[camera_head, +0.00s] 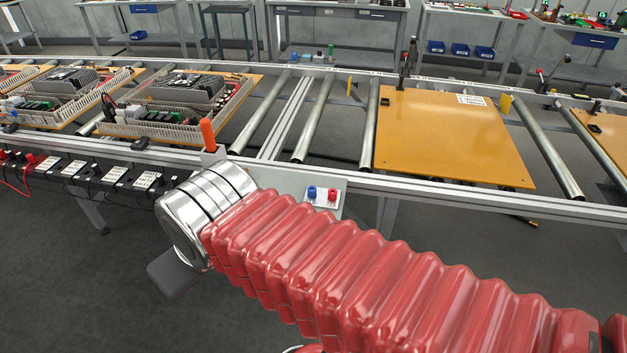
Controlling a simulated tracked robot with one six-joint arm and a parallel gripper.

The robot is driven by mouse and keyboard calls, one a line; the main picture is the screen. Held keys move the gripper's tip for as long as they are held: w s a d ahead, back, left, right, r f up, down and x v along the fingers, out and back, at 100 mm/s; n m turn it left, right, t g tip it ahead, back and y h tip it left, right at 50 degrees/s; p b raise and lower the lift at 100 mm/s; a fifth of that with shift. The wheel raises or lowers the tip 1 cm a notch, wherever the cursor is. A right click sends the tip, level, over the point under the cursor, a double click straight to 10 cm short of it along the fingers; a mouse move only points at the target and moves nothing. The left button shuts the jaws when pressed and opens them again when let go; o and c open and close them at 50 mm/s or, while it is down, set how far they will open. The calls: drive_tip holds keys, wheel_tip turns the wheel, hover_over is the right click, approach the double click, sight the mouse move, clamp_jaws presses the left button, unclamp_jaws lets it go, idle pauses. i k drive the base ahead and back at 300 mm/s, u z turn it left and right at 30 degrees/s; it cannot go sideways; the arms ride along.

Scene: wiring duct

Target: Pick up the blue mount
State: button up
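The blue mount (311,192) is a small blue piece. It sits at the left on a small white plate (322,203) at the front rail of the conveyor, beside a similar red piece (332,194). My red ribbed arm reaches from the lower right to a silver wrist in front of the rail, left of and below the blue mount. An upright orange piece shows just above the wrist; I cannot tell whether it belongs to my gripper. My gripper's fingers cannot be made out clearly, nor whether they hold anything. The arm passes just below the white plate.
An orange-brown board (450,140) lies on the conveyor rollers at the right. Wired panels (175,105) lie at the left. A row of black sockets with red cables (95,172) runs along the front left. Several workbenches stand at the back. Bare rollers show in the middle.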

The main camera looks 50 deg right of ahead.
sight(311, 193)
drive_tip(key=z, duration=0.5)
drive_tip(key=i, duration=0.85)
drive_tip(key=z, duration=0.45)
